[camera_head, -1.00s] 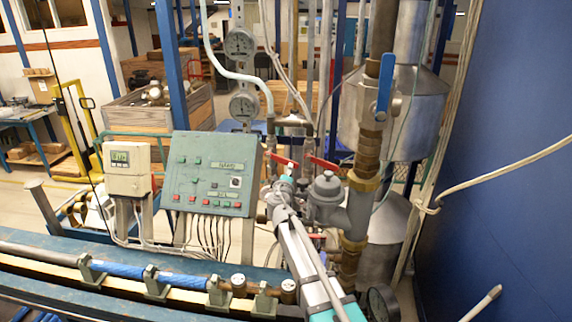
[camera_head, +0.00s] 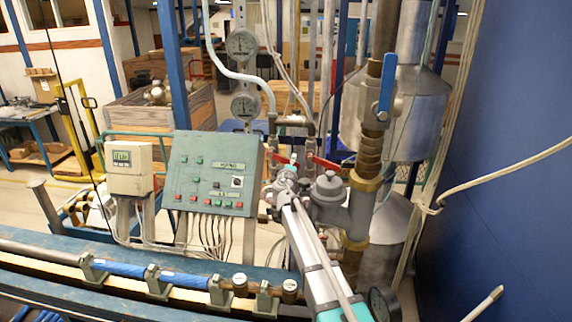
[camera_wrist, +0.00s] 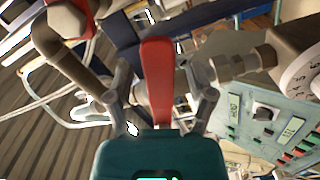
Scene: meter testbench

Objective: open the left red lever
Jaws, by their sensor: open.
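Two red levers sit on the pipework in the head view. The left red lever (camera_head: 280,159) is partly covered by my gripper (camera_head: 288,172); the right red lever (camera_head: 323,162) is just right of it. In the wrist view a red lever (camera_wrist: 158,85), apparently the left one, stands lengthwise between the two fingers of my gripper (camera_wrist: 156,70). The fingers are open, one on each side, with visible gaps to the lever.
A green control panel (camera_head: 212,172) stands left of the levers. A grey valve body (camera_head: 328,190) and thick brown pipe (camera_head: 369,150) with a blue lever (camera_head: 387,88) are close on the right. Two dial gauges hang above. A blue wall (camera_head: 500,150) bounds the right.

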